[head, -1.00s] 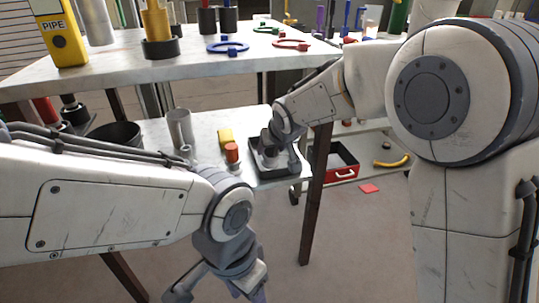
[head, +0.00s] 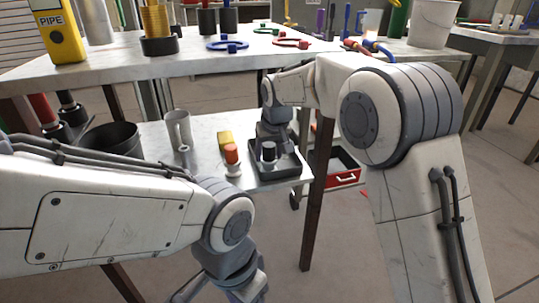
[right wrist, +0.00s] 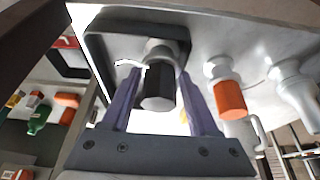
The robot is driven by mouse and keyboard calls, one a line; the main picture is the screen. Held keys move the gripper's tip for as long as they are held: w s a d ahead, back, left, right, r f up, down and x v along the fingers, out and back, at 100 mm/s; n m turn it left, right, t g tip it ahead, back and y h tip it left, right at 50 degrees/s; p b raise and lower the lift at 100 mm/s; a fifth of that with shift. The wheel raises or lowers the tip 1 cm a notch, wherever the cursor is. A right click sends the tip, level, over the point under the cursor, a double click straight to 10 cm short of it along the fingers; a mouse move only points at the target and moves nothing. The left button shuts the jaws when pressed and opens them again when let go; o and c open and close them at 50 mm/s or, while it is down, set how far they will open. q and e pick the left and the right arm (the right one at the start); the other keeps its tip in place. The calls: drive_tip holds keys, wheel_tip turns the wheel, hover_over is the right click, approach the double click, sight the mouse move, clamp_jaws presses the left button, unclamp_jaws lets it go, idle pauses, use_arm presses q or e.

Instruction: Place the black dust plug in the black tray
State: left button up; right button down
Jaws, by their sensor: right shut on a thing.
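The black dust plug (right wrist: 158,88) is a short black cylinder with a pale grey base. In the right wrist view it stands between the purple fingers of my right gripper (right wrist: 157,78), which is shut on it. In the head view the plug (head: 268,152) is within the outline of the black tray (head: 288,172), at the right end of the low table. The tray rim also shows in the right wrist view (right wrist: 97,50). I cannot tell whether the plug's base touches the tray floor. My left gripper (head: 232,292) hangs at the bottom edge, its fingertips mostly cut off.
An orange-topped plug (head: 232,156) and a yellow block (head: 225,139) stand left of the tray, with a grey mug (head: 178,130) and a dark bowl (head: 112,140). The tall workbench (head: 120,75) overhangs behind.

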drive_tip(key=shift+f, duration=0.15)
drive_tip(key=shift+c, duration=0.8)
unclamp_jaws()
drive_tip(key=shift+r, duration=0.2)
drive_tip(key=p+v, duration=0.5)
drive_tip(key=v, duration=0.7)
